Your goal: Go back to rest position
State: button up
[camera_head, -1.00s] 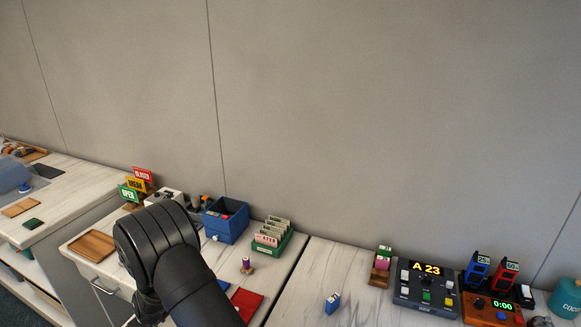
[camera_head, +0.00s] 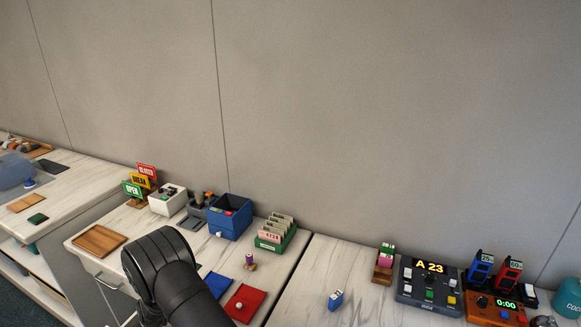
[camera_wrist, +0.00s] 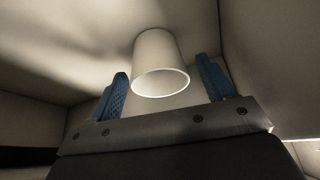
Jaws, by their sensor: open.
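My gripper (camera_wrist: 160,85) shows in the wrist view, its two blue fingers wide apart. A white cup-like cylinder (camera_wrist: 158,62) shows between and beyond the fingers, its round rim facing the camera. I cannot tell whether the fingers touch it. In the head view my black arm rises in front of the left counter, and my gripper is hidden there.
The near counter holds a wooden tray (camera_head: 99,240), sign stand (camera_head: 140,182), blue box (camera_head: 229,217), green card rack (camera_head: 275,236), and red cloth (camera_head: 244,303).

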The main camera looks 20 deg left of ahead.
notch_tip(320, 180, up, 31)
jog(key=w+d+m, duration=0.1)
jog(key=w+d, duration=0.4)
jog(key=w, duration=0.2)
jog(key=w+d+m+t, duration=0.1)
jog(key=w+d+m, duration=0.1)
jog(key=w+d, duration=0.2)
jog(key=w, duration=0.3)
jog(key=shift+d+r+h, duration=0.3)
jog(key=shift+d, duration=0.05)
jog(key=shift+o, duration=0.5)
jog(key=shift+w, duration=0.1)
jog(key=o, duration=0.5)
jog(key=shift+c, duration=0.2)
